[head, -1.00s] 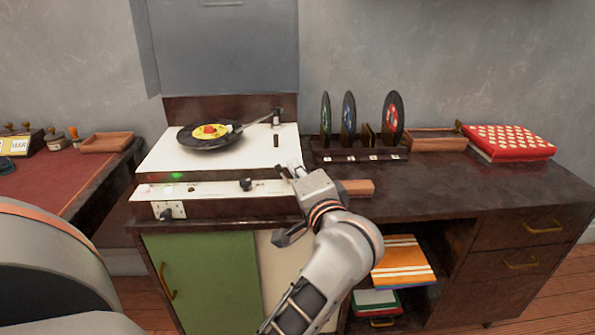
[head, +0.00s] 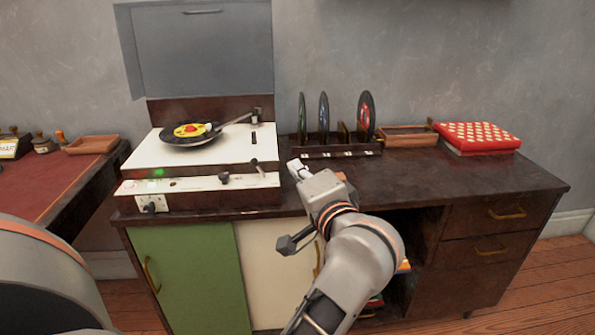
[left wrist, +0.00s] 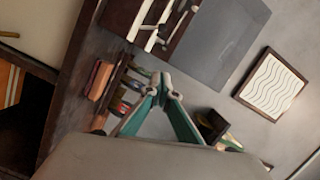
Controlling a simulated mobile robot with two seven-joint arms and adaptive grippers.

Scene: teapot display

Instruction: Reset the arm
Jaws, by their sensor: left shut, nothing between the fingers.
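My left gripper (head: 297,169) is shut and empty over the front edge of the dark counter, just right of the record player. Its closed fingertips also show in the left wrist view (left wrist: 160,83), with nothing between them. The white record player (head: 170,152) stands at the left of the counter with a black record with a yellow label (head: 190,131) on it. Its tonearm reaches over the record, and a green light glows on the front panel. A gap separates the gripper from the player. My right gripper is out of view.
A rack of upright records (head: 340,151) stands behind the gripper. A wooden tray (head: 408,137) and a red patterned box (head: 477,138) are to its right. The counter's right part (head: 480,176) is bare. A red-topped desk (head: 60,180) stands at left.

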